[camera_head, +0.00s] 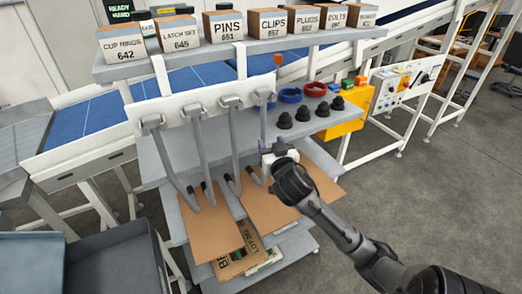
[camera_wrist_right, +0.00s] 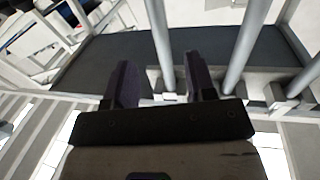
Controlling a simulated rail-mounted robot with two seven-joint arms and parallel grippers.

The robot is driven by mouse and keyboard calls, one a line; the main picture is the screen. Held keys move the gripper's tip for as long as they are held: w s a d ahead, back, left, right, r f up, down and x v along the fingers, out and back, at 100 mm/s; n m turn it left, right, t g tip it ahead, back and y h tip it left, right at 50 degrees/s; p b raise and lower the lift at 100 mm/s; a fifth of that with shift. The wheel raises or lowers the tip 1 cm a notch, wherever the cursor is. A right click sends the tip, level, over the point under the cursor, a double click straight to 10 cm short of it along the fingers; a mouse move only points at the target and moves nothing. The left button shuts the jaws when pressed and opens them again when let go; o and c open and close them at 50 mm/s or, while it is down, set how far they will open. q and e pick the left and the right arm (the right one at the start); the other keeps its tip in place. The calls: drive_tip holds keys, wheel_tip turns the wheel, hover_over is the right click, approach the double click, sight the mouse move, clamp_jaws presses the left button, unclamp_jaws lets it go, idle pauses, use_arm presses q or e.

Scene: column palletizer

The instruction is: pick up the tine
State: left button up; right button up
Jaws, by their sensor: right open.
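Several grey bent tines hang from a white bar (camera_head: 205,103) on the front of the rack: a leftmost tine (camera_head: 170,160), a second (camera_head: 201,150), a third (camera_head: 234,145) and a rightmost one (camera_head: 263,122). Their dark-tipped lower ends turn out over brown cardboard. My right gripper (camera_head: 268,148) is at the rightmost tine and hides part of it. In the right wrist view my right gripper (camera_wrist_right: 162,75) is open, and a grey tine (camera_wrist_right: 159,40) shows between its fingers, closer to the right finger. I cannot tell whether they touch. My left gripper is not in view.
Labelled boxes (camera_head: 223,27) line the top shelf. Black knobs (camera_head: 303,113) and red and blue rings (camera_head: 290,95) sit on the shelf right of the tines. Cardboard sheets (camera_head: 212,232) lie below. A blue conveyor (camera_head: 90,118) runs behind. Floor at right is clear.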

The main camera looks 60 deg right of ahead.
sight(264, 132)
drive_tip(key=shift+x, duration=1.3)
drive_tip(key=p+x, duration=0.2)
drive_tip(key=x, duration=0.1)
drive_tip(key=shift+w+d, duration=0.25)
drive_tip(key=shift+w, duration=0.05)
drive_tip(key=shift+w+d+f, duration=0.1)
drive_tip(key=shift+w+d, duration=0.35)
drive_tip(key=shift+w, duration=0.05)
drive_tip(key=shift+c, duration=0.4)
clamp_jaws()
